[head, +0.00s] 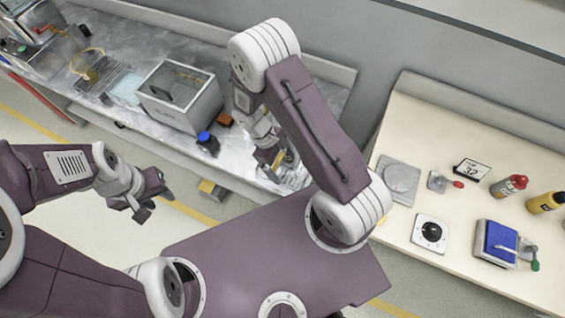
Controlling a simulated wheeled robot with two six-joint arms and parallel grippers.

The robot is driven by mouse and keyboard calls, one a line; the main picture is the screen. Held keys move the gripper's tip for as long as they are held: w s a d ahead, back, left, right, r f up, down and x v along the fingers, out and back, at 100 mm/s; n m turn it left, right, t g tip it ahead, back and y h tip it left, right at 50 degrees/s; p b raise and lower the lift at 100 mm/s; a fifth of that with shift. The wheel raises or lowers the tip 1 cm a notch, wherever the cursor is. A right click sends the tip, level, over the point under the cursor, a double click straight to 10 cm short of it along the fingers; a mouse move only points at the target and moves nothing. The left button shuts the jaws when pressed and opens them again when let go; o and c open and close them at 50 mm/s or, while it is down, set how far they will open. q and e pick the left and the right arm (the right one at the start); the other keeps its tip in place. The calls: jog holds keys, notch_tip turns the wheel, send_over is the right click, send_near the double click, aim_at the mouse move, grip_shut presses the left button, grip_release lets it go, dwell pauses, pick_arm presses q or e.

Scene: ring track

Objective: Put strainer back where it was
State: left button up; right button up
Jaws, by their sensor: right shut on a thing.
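My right gripper (273,170) is low over the front edge of the grey counter (325,98). It is shut on a small yellowish thing (278,160), mostly hidden by the fingers, and I cannot tell what it is. A round, tan mesh-like thing (86,65), possibly the strainer, is on the counter at the far left, well away from both grippers. My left gripper (156,203) is open and empty over the floor, in front of the counter.
A glass-topped metal box (180,95), a blue-capped dark bottle (208,143) and a wire rack (102,80) stand on the grey counter. The cream table (455,130) at the right holds a flat grey plate (398,180), a joystick box (431,233), a blue-topped scale (497,241) and bottles (510,186).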

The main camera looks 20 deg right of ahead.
jog(key=shift+f, duration=0.1)
jog(key=o, duration=1.8)
jog(key=shift+c, duration=0.2)
jog(key=v, duration=1.2)
jog(key=s+d+r+m+t+y, duration=0.3)
jog(key=s+m, duration=0.3)
jog(key=m, duration=0.2)
jog(key=shift+d+r+m+t, duration=0.3)
jog(key=shift+d+r+t, duration=0.15)
jog(key=shift+r+t, duration=0.3)
